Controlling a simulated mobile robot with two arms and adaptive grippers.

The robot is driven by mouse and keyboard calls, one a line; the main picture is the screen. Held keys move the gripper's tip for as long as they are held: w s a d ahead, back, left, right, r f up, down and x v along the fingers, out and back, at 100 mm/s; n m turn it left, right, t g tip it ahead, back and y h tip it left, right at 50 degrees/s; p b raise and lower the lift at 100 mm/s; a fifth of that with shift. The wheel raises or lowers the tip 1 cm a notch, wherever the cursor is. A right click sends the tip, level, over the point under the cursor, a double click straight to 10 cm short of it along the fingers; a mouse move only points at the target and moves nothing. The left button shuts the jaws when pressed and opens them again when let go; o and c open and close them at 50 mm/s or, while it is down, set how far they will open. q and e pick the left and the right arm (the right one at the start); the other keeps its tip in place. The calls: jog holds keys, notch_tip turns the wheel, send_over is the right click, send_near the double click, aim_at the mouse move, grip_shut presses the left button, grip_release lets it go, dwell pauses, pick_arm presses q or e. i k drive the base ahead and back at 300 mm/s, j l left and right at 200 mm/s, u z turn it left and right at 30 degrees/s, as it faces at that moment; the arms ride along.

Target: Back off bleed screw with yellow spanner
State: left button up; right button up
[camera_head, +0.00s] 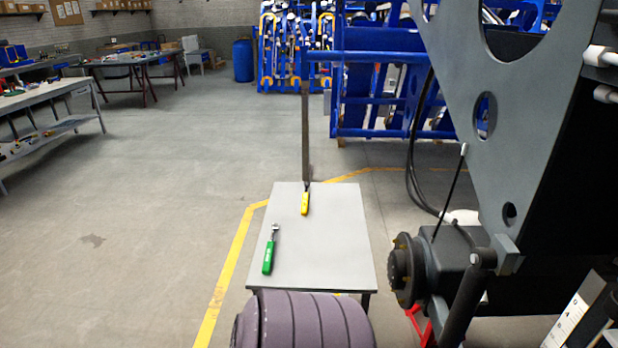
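A yellow-handled spanner (305,202) lies near the far edge of a small grey table (335,255). A green-handled spanner (269,252) lies nearer, by the table's left edge. The dark chassis (545,190) stands to the right, with a round hub (405,270) facing the table. I cannot make out the bleed screw at this size. Neither gripper is in view.
A thin upright post (305,130) rises in line with the table's far edge. Black hoses (412,170) hang beside the chassis plate. A workbench (45,95) stands far left. Blue racks (370,90) stand at the back. The floor left of the yellow line (228,280) is clear.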

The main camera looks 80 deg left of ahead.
aim_at(304, 210)
jog(key=u, duration=2.75)
jog(key=i+j+z, duration=0.1)
jog(key=j, duration=0.25)
jog(key=i+j, duration=0.3)
jog(key=i+j+z, duration=0.15)
jog(key=j, duration=0.2)
jog(key=i+j, duration=0.2)
jog(key=j, duration=0.15)
jog(key=i+j+z, duration=0.15)
jog(key=j, duration=0.2)
jog(key=i+j, duration=0.2)
jog(key=j, duration=0.2)
jog(key=z, duration=0.05)
